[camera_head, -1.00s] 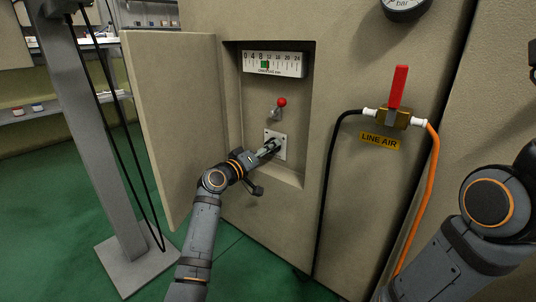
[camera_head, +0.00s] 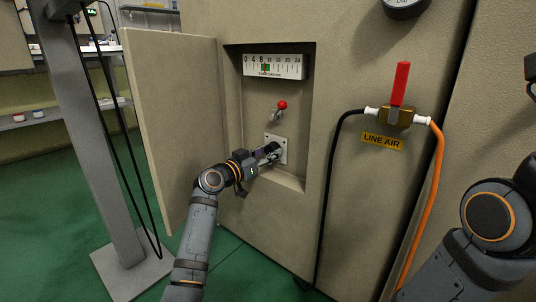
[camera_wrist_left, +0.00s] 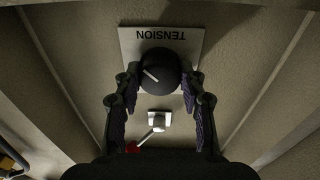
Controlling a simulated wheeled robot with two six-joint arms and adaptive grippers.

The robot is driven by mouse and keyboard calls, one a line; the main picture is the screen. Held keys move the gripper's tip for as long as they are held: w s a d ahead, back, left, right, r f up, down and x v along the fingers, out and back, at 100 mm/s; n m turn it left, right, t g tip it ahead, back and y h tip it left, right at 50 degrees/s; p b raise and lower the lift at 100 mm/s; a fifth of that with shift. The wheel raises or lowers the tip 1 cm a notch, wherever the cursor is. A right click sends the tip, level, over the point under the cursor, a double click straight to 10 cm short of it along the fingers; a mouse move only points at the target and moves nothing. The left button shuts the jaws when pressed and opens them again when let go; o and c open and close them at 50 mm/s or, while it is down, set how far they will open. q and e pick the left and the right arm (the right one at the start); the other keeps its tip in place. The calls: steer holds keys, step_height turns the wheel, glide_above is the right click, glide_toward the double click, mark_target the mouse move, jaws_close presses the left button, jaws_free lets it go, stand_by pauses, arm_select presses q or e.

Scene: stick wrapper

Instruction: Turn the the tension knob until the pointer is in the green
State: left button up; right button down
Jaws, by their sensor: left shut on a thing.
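The black tension knob (camera_wrist_left: 160,71) with a white line sits on a pale plate marked TENSION (camera_wrist_left: 185,43), upside down in the left wrist view. My left gripper (camera_wrist_left: 156,83) is closed around the knob, a finger on each side. In the head view the left gripper (camera_head: 270,153) reaches the plate (camera_head: 282,144) in the recess and hides most of the knob. Above is the white scale (camera_head: 285,66), numbered 0 to 24, with a small green band (camera_head: 266,68) between about 8 and 12. A thin reddish mark shows at the band; its exact position is too small to tell.
A red-tipped toggle lever (camera_head: 281,105) sits between scale and knob. An open door panel (camera_head: 172,120) stands left of the recess. Right are the red-handled LINE AIR valve (camera_head: 397,115) and its hoses. My right arm is at the right edge.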

mark_target(271, 120)
arm_select(q)
steer(key=shift+f, duration=0.15)
stand_by(0.4)
steer(key=o, duration=1.1)
steer(key=shift+o, duration=0.2)
steer(key=shift+r, duration=0.2)
step_height(271, 120, up, 10)
steer(key=shift+f, duration=0.15)
